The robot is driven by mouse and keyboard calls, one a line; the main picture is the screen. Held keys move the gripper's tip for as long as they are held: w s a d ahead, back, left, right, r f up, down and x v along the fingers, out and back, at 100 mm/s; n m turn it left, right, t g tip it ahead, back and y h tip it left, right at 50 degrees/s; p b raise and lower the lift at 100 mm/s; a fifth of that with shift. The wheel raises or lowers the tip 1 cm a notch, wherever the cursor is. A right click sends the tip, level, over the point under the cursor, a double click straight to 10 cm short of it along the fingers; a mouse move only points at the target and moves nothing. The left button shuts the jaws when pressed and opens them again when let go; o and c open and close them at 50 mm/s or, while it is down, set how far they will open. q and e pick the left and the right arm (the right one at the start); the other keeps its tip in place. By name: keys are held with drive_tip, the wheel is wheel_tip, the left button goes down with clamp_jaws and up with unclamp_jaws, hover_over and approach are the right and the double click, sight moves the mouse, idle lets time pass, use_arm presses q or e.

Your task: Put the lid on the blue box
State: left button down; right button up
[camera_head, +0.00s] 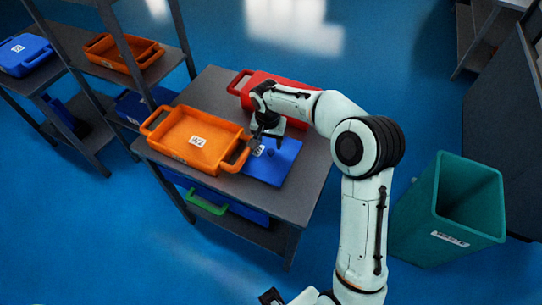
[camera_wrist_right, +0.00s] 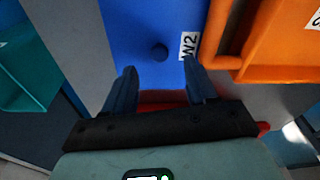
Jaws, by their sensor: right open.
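A flat blue lid (camera_head: 276,168) with a small knob lies on the grey table, right of an orange tray. It also shows in the right wrist view (camera_wrist_right: 135,28), with the dark knob (camera_wrist_right: 159,53) and a white W2 label. My right gripper (camera_head: 267,138) is over the far part of the lid. In the right wrist view its open fingers (camera_wrist_right: 160,68) stand either side of the knob's line, with nothing between them. A blue box (camera_head: 24,54) sits on the upper left shelf. Another blue container with a green handle (camera_head: 207,202) is under the table.
The orange tray (camera_head: 172,116) sits close to the lid's left side. A red box (camera_head: 241,84) is behind, partly hidden by my arm. An orange box (camera_head: 111,66) is on the left shelf. A teal bin (camera_head: 420,207) stands on the floor at right.

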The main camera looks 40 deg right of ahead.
sight(271, 150)
drive_tip(key=f, duration=0.3)
drive_tip(key=d+f, duration=0.1)
drive_tip(key=f, duration=0.1)
drive_tip(key=shift+w+f, duration=0.3)
drive_tip(key=shift+f, duration=0.05)
clamp_jaws()
